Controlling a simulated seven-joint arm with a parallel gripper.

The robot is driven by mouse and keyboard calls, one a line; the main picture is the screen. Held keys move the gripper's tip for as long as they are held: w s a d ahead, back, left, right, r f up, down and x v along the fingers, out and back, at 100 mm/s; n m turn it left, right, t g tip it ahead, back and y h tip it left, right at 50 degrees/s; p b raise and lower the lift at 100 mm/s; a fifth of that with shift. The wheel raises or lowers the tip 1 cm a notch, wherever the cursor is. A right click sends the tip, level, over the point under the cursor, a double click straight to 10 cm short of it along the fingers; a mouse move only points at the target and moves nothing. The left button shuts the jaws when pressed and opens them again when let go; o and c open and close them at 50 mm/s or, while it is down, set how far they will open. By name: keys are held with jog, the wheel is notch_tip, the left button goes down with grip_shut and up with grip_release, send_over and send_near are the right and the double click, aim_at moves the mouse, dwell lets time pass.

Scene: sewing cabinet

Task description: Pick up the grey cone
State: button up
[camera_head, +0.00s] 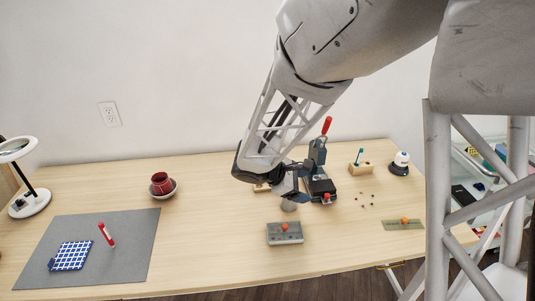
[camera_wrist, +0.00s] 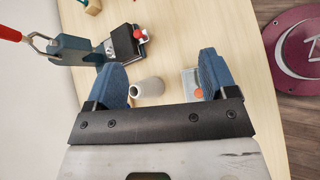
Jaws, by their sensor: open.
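The grey cone (camera_wrist: 148,90) stands on the wooden table and shows between my two blue fingers in the wrist view, nearer the left finger. In the head view the cone (camera_head: 289,206) shows just below my fingertips, partly hidden by them. My gripper (camera_wrist: 162,65) is open and empty. In the head view my gripper (camera_head: 291,188) hangs low over the table, just above the cone. I cannot tell the exact height gap.
A dark press with a red handle (camera_head: 318,152) stands close to the right of my gripper. A grey plate with an orange knob (camera_head: 285,238) lies in front of the cone. A wooden block (camera_head: 361,168) and small loose bits lie to the right.

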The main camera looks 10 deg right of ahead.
jog(key=w+a+f+n+t+h, duration=0.2)
jog(key=w+a+f+n+t, duration=0.2)
jog(key=w+a+f+n, duration=0.2)
jog(key=w+f+n, duration=0.2)
jog(key=w+f, duration=0.2)
jog(key=f, duration=0.1)
jog(key=shift+a, duration=0.2)
jog(key=shift+f, duration=0.1)
jog(key=shift+x, duration=1.3)
jog(key=shift+d, duration=0.1)
jog(key=shift+x, duration=2.5)
jog(key=shift+w, duration=0.1)
jog(key=c, duration=1)
notch_tip(320, 180, up, 10)
